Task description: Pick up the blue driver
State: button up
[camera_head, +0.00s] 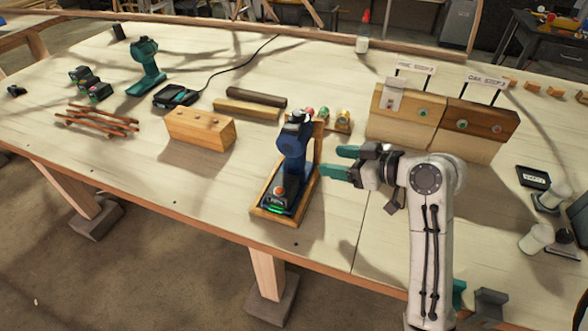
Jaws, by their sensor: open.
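The blue driver (294,150) stands upright in a shallow wooden tray (262,214) near the table's front edge. Its dark base shows a green strip and an orange spot. My gripper (336,163) is just to the right of the driver, with its teal fingers pointing left toward it. The fingers are apart and nothing is between them. The finger tips are close to the driver's right side, but I cannot tell the exact gap in depth.
A wooden block (200,130) stands left of the driver. Dark and tan bars (247,108) lie behind it. A teal driver (146,66) stands at the back left. Two wooden boards (404,117) with signs stand behind my gripper. The table is clear at front left.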

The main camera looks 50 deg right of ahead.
aim_at(304, 157)
jog(key=x, duration=0.7)
jog(key=p+x, duration=0.1)
jog(key=x, duration=0.3)
jog(key=shift+f, duration=0.45)
jog(key=shift+d, duration=0.1)
jog(key=c, duration=1)
jog(key=shift+r, duration=0.15)
jog(key=shift+c, duration=0.7)
jog(key=shift+r, duration=0.1)
